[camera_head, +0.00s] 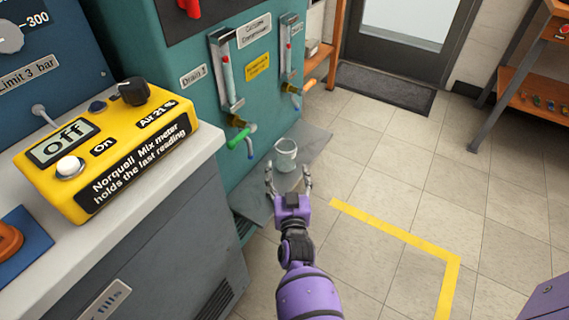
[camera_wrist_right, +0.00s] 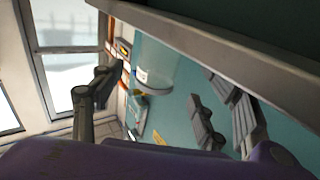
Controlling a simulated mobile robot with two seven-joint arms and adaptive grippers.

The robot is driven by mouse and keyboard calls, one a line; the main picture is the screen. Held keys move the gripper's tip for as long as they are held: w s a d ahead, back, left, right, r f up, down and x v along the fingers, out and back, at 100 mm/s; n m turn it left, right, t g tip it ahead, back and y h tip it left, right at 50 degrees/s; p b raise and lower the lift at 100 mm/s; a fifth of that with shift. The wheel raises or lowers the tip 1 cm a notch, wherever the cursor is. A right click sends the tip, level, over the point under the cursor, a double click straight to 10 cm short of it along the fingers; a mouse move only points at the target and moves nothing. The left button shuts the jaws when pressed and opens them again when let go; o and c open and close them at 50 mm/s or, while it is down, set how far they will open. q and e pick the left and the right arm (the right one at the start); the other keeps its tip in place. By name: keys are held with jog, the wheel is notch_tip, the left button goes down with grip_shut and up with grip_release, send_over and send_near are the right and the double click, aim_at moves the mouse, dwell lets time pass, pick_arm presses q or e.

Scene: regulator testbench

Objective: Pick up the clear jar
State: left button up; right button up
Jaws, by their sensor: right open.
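The clear jar (camera_head: 286,152) is a small open see-through cup. It stands upright on the grey ledge (camera_head: 315,148) at the foot of the teal machine, below the drain taps. My right gripper (camera_head: 288,172) is open and empty just in front of the jar, with a fingertip to either side of its near edge. In the right wrist view the jar (camera_wrist_right: 158,62) shows, turned sideways, between the two spread fingers of the gripper (camera_wrist_right: 155,95). I cannot tell whether a finger touches it. My left gripper is not in view.
The teal machine (camera_head: 262,85) rises behind the jar, with a green-handled tap (camera_head: 238,138) hanging close to its left. A yellow meter (camera_head: 105,150) sits on the counter at left. Tiled floor with a yellow line (camera_head: 400,233) is clear at right.

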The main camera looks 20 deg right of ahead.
aim_at(287, 162)
jog(key=b+x, duration=0.2)
jog(key=x, duration=0.4)
jog(key=shift+w+d+r, duration=0.1)
jog(key=shift+w+r, duration=0.05)
jog(key=shift+w, duration=0.2)
jog(key=shift+w+d+b, duration=0.1)
jog(key=shift+w+b, duration=0.2)
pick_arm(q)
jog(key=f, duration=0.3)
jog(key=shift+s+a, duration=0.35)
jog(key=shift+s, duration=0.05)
pick_arm(e)
jog(key=shift+r, duration=0.15)
jog(key=c, duration=1.3)
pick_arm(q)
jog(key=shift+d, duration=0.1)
pick_arm(e)
jog(key=shift+r, duration=0.1)
